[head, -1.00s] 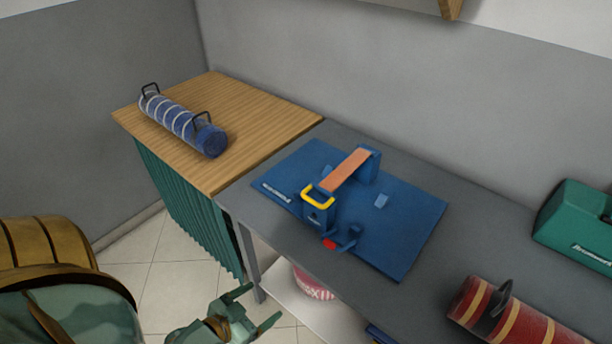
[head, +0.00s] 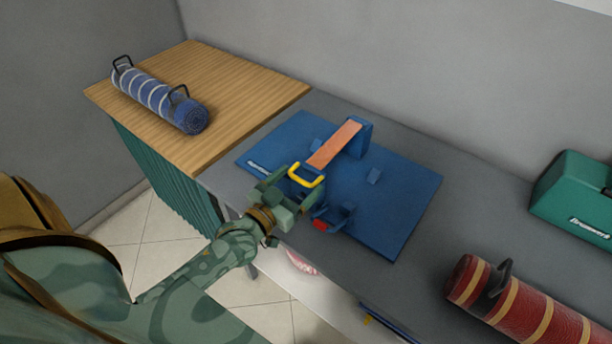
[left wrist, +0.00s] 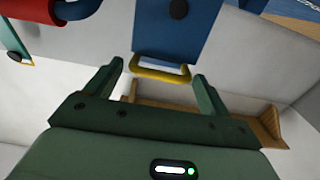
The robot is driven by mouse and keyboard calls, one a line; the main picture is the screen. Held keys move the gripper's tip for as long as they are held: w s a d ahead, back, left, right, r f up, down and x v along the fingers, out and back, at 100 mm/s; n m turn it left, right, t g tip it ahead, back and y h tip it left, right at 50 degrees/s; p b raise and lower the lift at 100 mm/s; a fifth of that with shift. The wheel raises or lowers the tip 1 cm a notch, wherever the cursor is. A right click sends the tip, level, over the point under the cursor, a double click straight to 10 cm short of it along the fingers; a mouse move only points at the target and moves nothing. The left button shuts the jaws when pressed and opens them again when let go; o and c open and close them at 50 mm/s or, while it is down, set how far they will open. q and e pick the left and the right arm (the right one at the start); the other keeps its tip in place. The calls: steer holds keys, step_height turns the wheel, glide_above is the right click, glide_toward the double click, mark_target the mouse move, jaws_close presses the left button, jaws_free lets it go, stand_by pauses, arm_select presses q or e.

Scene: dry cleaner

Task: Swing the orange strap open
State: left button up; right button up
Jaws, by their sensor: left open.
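The orange strap (head: 334,145) runs between two blue posts on a blue board (head: 408,205) that lies on the grey bench. A yellow loop handle (head: 307,176) sits at the strap's near end. My left gripper (head: 291,184) is open at the near post, with its fingers around or beside the yellow handle. In the left wrist view the yellow handle (left wrist: 160,74) shows ahead and between the two open fingertips (left wrist: 160,80), below the blue post (left wrist: 172,30). I cannot tell whether the fingers touch it. My right gripper is not in view.
A blue striped roll (head: 160,98) lies on the wooden table. A red striped roll (head: 520,310) and a green box (head: 575,200) stand on the right. The bench behind the board is clear.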

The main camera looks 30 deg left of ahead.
mark_target(305, 176)
arm_select(q)
steer(key=w, duration=0.2)
steer(key=shift+w+d, duration=0.1)
steer(key=shift+w, duration=0.65)
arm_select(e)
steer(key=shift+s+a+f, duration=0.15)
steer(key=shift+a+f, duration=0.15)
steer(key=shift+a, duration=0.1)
